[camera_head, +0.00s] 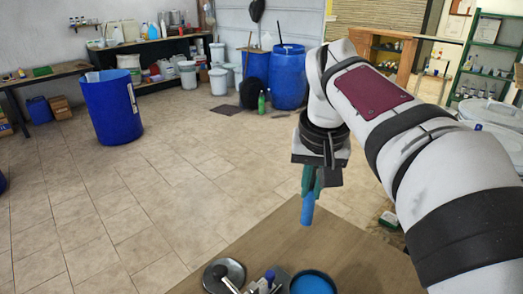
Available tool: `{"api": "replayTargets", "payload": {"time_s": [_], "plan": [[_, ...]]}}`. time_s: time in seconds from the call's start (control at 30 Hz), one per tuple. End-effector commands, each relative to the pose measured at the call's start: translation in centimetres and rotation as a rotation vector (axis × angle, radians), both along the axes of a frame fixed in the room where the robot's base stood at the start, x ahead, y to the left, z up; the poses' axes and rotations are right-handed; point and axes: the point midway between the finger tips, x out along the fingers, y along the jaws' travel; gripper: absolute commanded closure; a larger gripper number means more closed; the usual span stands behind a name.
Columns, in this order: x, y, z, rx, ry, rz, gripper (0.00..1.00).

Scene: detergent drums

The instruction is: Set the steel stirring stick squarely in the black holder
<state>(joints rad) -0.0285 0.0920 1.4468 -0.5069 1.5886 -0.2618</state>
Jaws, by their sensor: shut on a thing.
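My gripper (309,188) hangs above the wooden table near the centre of the view. It is shut on a blue rod-like thing (308,209), which points downward, roughly upright, and is clear of the table. I cannot tell whether this is the stirring stick; no steel shows on it. At the table's front edge is a round grey and black thing (234,268) with a pale stick-like piece (229,284) across it. I cannot tell whether either is the steel stick or black holder, as the bottom of the view cuts them off.
The wooden table (300,245) is bare in its middle. A round blue container (313,284) and a small blue-capped thing (269,276) stand at its front edge. A blue drum (112,108) stands on the tiled floor, with more blue drums (289,78) at the back.

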Motion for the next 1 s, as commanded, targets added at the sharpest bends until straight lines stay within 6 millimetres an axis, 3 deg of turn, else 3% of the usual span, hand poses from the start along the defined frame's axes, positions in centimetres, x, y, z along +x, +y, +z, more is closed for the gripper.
{"api": "replayTargets", "payload": {"time_s": [0.07, 0.27, 0.37, 0.5, 0.63, 0.8, 0.9, 1.0], "plan": [[1.0, 1.5, 0.3, -0.001, -0.004, -0.02, 1.0], [2.7, 5.8, -2.3, -0.01, -0.02, 0.06, 1.0], [3.3, 8.7, -4.3, -0.015, -0.03, 0.129, 1.0], [3.5, 14.1, -8.1, -0.019, -0.047, 0.257, 1.0], [2.3, 20.7, -12.7, -0.02, -0.067, 0.409, 1.0], [-1.2, 28.4, -18.1, -0.013, -0.097, 0.588, 1.0], [-3.1, 31.1, -20.1, -0.006, -0.11, 0.657, 1.0], [-4.2, 32.5, -21.1, -0.002, -0.117, 0.694, 1.0]]}}
